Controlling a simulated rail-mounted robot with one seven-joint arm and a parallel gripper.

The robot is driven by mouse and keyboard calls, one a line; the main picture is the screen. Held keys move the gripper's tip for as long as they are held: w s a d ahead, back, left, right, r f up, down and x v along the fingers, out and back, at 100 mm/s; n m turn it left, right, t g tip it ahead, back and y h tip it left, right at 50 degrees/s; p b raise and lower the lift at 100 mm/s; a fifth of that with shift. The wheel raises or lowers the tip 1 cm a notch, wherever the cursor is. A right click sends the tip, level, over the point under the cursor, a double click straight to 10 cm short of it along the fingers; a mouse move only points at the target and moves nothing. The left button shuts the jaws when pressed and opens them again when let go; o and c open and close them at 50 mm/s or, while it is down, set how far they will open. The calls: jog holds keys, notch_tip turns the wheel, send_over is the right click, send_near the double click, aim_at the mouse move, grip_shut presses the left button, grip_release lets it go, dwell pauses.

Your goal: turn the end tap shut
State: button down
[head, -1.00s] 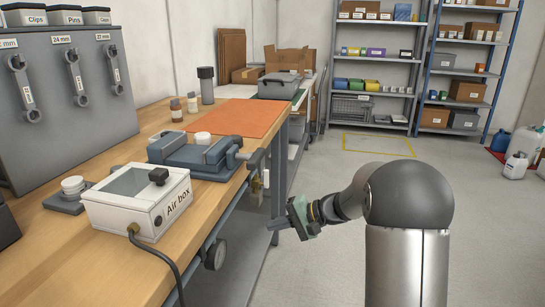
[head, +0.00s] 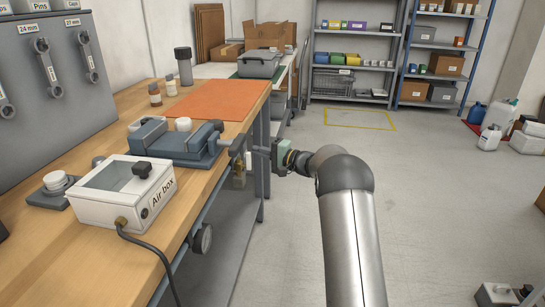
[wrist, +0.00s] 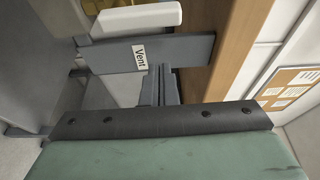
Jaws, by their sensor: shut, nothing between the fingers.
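The end tap is a small brass fitting (head: 239,172) below the bench's front edge near the vise, partly hidden and too small to read its handle position. My gripper (head: 257,149) is at the bench edge, to the right of the vise and just above and right of the brass fitting in the picture. In the wrist view, its dark fingers (wrist: 161,84) are together and empty. They point at a grey bar (wrist: 185,51) labelled "Vent". A pale, rounded lever-like part (wrist: 135,21) lies above the bar; I cannot tell whether the fingers touch either.
The bench (head: 117,105) carries a blue-grey vise (head: 176,146), a white air box (head: 121,190) with a hose, and an orange mat (head: 215,100).

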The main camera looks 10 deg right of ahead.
aim_at(249, 161)
jog(key=s, duration=0.1)
jog(key=s+a, duration=0.1)
jog(key=s, duration=0.1)
jog(key=shift+s+a+b, duration=0.3)
jog(key=shift+a+b, duration=0.1)
